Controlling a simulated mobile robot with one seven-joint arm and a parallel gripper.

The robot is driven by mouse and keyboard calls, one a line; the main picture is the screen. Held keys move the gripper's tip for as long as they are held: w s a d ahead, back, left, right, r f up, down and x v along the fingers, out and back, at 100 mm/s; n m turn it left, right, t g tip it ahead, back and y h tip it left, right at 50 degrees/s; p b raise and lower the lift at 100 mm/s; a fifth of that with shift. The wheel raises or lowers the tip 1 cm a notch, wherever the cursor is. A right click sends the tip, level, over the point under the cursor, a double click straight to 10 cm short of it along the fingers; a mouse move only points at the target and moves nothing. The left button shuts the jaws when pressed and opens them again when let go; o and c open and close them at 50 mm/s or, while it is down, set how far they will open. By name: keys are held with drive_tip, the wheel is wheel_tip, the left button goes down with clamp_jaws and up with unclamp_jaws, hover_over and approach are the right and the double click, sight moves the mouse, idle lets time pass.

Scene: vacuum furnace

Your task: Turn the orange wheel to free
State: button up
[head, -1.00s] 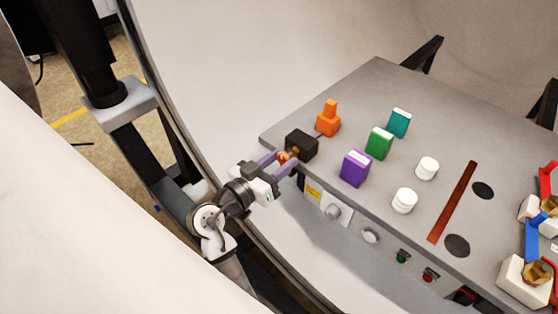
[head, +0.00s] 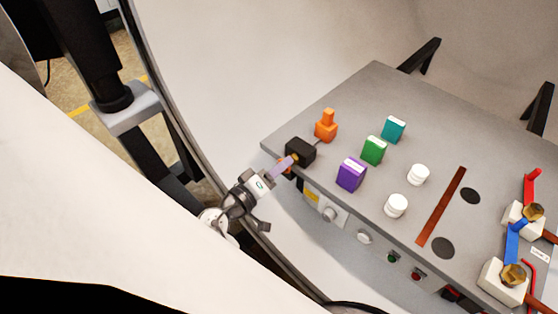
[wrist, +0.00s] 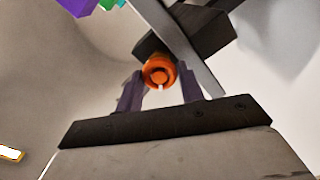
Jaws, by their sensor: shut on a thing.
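The orange wheel (wrist: 158,72) sits on the front of a black block (wrist: 205,30) in the wrist view. In the head view the black block (head: 301,152) stands at the panel's left edge, and my gripper's fingers hide most of the wheel. My gripper (wrist: 160,82) has its two purple fingers on either side of the wheel and is shut on it. In the head view my gripper (head: 283,167) reaches the block from the lower left, its fingers seen nearly edge-on.
The grey panel (head: 375,85) carries an orange fixture (head: 326,127), teal (head: 394,129), green (head: 373,150) and purple (head: 351,174) blocks, and white knobs (head: 396,205). Buttons line its front edge. A curved pale wall (head: 220,80) surrounds it.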

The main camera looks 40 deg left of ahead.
drive_tip(key=shift+n+p, duration=3.05)
drive_tip(key=shift+n, duration=0.65)
drive_tip(key=o, duration=1)
drive_tip(key=s+b, duration=0.1)
drive_tip(key=s, duration=0.3)
drive_tip(key=s+a+b, duration=0.1)
drive_tip(key=s, duration=0.4)
drive_tip(key=s+a+b, duration=0.1)
drive_tip(key=s+b, duration=0.1)
drive_tip(key=s, duration=0.2)
drive_tip(key=shift+s, duration=0.35)
drive_tip(key=shift+w, duration=0.1)
